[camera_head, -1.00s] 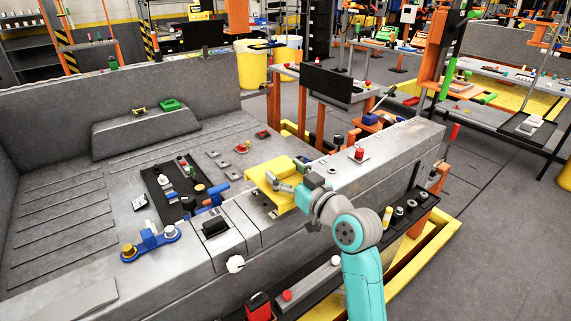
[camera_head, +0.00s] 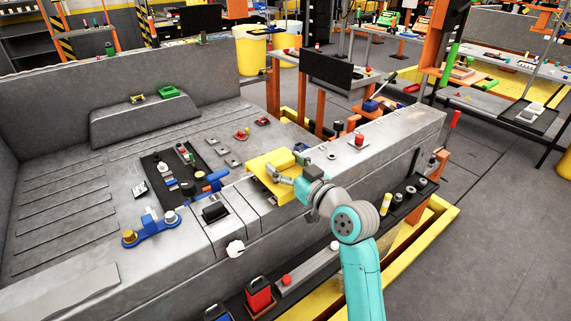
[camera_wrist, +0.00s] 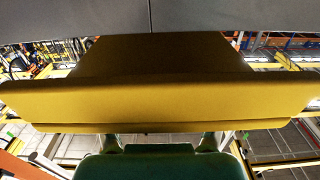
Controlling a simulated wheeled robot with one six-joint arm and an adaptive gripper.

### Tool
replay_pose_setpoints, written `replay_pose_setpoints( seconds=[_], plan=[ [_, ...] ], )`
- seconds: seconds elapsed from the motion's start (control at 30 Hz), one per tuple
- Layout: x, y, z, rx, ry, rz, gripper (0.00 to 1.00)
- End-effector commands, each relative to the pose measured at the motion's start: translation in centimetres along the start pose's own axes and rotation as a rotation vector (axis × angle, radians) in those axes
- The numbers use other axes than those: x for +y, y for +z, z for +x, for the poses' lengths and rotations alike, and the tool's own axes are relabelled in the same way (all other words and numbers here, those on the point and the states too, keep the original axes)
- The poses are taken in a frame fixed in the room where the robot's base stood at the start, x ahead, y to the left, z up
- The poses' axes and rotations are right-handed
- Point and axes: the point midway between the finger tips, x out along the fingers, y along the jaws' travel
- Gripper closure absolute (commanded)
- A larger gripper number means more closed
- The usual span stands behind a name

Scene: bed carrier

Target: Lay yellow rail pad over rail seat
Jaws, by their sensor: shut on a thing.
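The yellow rail pad (camera_head: 268,163) is a bent yellow plate over the bed's grey side rail (camera_head: 385,145). My gripper (camera_head: 282,178) is shut on its near side. In the wrist view the pad (camera_wrist: 160,103) spans nearly the full width in front of my gripper (camera_wrist: 160,145), with a dark shaded face above a bright yellow flange. A grey surface fills the top edge of that view. The rail seat cannot be told apart; the pad hides the part of the rail beneath it. I cannot tell if the pad touches the rail.
A black box (camera_head: 214,212) and a blue bracket with knobs (camera_head: 150,229) are on the rail to the left. A red button (camera_head: 359,139) is to the right. A black tool mat (camera_head: 160,168) lies on the bed. A shelf with rings (camera_head: 410,195) hangs on the near side.

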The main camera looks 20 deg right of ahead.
Motion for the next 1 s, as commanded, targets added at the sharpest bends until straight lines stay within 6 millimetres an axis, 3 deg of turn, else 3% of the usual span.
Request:
replay_pose_setpoints(
  seconds=[1.0],
  plan=[
    [0.0,1.2,0.0,0.0,0.0,0.0,0.65]
  ],
)
